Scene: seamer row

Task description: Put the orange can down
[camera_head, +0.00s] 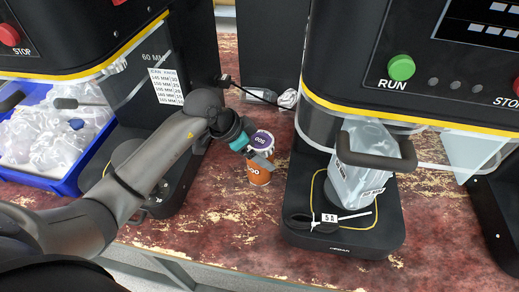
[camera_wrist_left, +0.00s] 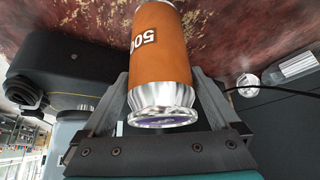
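The orange can (camera_head: 259,175) has a silver neck, a purple top and a white "500" label. It is upright at the red worn worktop, between two black machines. My left gripper (camera_head: 256,154) reaches in from the left at its upper part. In the left wrist view the can (camera_wrist_left: 160,50) lies between the two grey fingers (camera_wrist_left: 160,82), which close against its sides near the neck. My right gripper is not in view.
A black machine with a green RUN button (camera_head: 401,67) stands right of the can, with a clear bag (camera_head: 362,160) on its base. A blue bin (camera_head: 72,185) of clear bags is at the left. A cable (camera_head: 245,91) lies behind. Worktop in front is bare.

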